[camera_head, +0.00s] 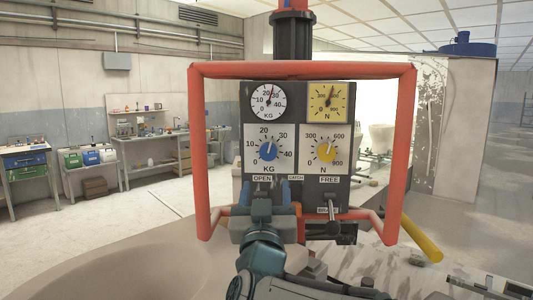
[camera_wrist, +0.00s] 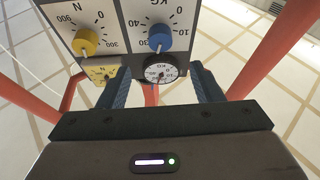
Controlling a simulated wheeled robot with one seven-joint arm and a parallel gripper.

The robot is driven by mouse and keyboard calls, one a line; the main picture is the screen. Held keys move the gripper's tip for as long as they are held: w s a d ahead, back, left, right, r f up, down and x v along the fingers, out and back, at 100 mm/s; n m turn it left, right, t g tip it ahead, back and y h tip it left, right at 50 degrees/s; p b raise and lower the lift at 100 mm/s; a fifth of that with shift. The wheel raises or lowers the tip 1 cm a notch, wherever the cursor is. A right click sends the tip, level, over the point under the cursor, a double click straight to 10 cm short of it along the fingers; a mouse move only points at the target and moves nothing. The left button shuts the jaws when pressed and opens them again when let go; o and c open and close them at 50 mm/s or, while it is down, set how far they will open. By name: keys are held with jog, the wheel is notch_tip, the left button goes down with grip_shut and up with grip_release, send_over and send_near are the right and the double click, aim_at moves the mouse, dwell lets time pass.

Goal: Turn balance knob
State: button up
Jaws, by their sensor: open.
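A dark control panel (camera_head: 296,187) stands upright ahead. A blue knob (camera_head: 268,149) sits on its KG dial at left, pointer up and slightly right, between 20 and 30. A yellow knob (camera_head: 325,150) sits on the N dial at right, pointer up between 300 and 600. No readable label says "balance". My gripper (camera_head: 266,188) is open and empty, just below the blue knob. In the wrist view, where the panel appears upside down, the blue knob (camera_wrist: 158,40) lies ahead of my gripper (camera_wrist: 163,76), apart from the fingers; the yellow knob (camera_wrist: 87,40) is to its left.
A red tubular frame (camera_head: 403,150) surrounds the panel. A KG gauge (camera_head: 268,101) and a yellow N gauge (camera_head: 326,101) sit above the knobs. A lever (camera_head: 333,217) is at lower right, with a yellow bar (camera_head: 422,238) beyond. Workbenches (camera_head: 30,160) are far left.

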aim_at(268, 154)
jog(key=p+x, duration=0.3)
jog(key=x, duration=1)
jog(key=shift+w+r+p, duration=0.15)
jog(key=shift+w+p, duration=0.05)
jog(key=shift+p, duration=0.1)
jog(key=shift+c, duration=0.2)
jog(key=c, duration=0.9)
